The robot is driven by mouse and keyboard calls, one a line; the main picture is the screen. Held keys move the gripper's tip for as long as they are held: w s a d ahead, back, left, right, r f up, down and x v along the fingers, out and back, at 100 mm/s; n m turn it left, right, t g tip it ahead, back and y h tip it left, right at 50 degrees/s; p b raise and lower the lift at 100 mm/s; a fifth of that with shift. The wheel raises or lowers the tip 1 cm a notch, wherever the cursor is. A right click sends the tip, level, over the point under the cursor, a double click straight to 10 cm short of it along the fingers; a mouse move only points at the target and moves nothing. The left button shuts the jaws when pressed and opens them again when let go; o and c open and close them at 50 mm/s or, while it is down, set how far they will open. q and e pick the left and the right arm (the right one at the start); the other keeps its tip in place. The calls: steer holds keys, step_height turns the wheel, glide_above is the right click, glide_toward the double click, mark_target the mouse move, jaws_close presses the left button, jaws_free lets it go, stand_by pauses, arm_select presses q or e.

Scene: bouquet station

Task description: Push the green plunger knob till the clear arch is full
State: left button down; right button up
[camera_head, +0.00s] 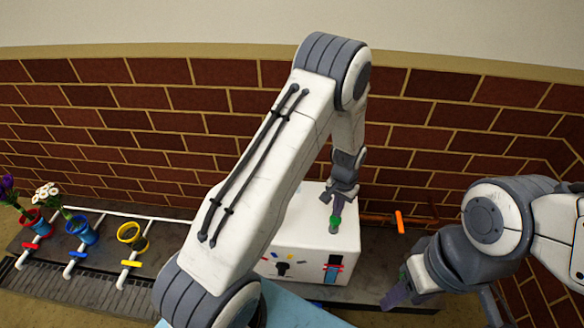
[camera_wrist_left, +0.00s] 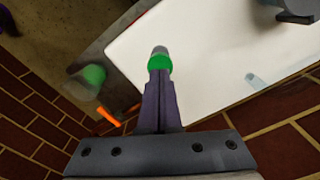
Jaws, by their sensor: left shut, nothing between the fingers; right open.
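The white box (camera_head: 305,226) stands at the back centre of the bench, and its white top (camera_wrist_left: 200,65) shows in the left wrist view. The green plunger knob (camera_head: 335,222) appears at the top of the box, directly at the tips of my left gripper (camera_head: 338,205). In the left wrist view the knob (camera_wrist_left: 160,62) shows as a green band with a grey end, in line with the shut fingers (camera_wrist_left: 158,90). I cannot tell if they touch it. My right gripper (camera_head: 402,288) is open, right of the box. I cannot make out the clear arch.
An orange lever (camera_head: 399,222) sits on a pipe right of the box. Red (camera_head: 36,222), blue (camera_head: 82,230) and yellow (camera_head: 132,235) pots stand at left, the first two with flowers. A blurred green thing (camera_wrist_left: 93,75) shows beside the box. A brick wall closes the back.

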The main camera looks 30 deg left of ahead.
arm_select(q)
steer(key=shift+f, duration=0.1)
stand_by(0.3)
steer(key=shift+f+b, duration=1.25)
steer(key=shift+f, duration=0.75)
steer(key=shift+r, duration=0.25)
step_height(320, 180, up, 4)
steer(key=p, duration=0.4)
steer(key=shift+r, duration=0.15)
